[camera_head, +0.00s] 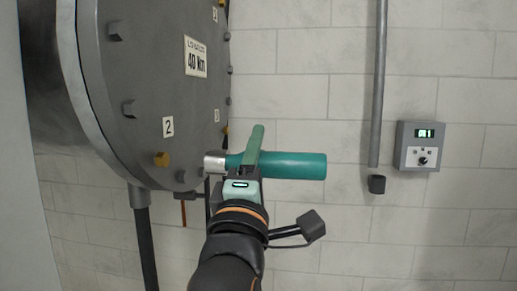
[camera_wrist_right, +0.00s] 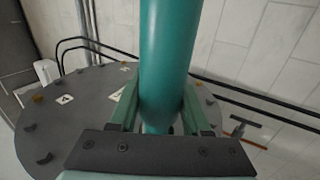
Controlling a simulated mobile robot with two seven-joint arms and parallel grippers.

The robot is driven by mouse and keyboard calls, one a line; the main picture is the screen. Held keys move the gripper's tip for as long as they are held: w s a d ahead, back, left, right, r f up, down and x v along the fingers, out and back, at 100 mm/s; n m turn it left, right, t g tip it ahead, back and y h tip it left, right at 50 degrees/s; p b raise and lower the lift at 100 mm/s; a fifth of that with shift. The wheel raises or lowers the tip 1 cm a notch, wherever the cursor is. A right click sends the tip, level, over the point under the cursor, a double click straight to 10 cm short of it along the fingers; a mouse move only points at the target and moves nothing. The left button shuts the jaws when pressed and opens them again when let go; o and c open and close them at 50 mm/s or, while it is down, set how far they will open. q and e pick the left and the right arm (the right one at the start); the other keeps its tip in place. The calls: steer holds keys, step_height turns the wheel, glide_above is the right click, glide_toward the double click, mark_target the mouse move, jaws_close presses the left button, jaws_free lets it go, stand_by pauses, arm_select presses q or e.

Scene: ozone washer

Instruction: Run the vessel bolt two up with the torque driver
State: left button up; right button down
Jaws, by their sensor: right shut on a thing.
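The vessel (camera_head: 150,75) has a round grey lid with bolts around its rim, at the left in the head view. A tag reading 2 (camera_head: 168,127) sits above a gold bolt (camera_head: 162,159) low on the lid. My right gripper (camera_head: 247,165) is shut on the teal torque driver (camera_head: 292,165). The driver lies level, its silver socket (camera_head: 213,163) pointing left toward the lid; the socket is apart from the gold bolt in the picture. The right wrist view shows the driver body (camera_wrist_right: 168,55) between the fingers, with the lid (camera_wrist_right: 75,115) behind. My left gripper is not in view.
A label reading 40 Nm (camera_head: 196,57) is on the lid. A grey control box (camera_head: 416,146) with a lit green display hangs on the tiled wall at right, beside a vertical pipe (camera_head: 378,85). A dark pipe (camera_head: 143,225) runs down below the vessel.

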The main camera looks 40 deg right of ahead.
steer(key=w+a, duration=0.4)
steer(key=w, duration=0.1)
steer(key=shift+a, duration=0.2)
stand_by(0.3)
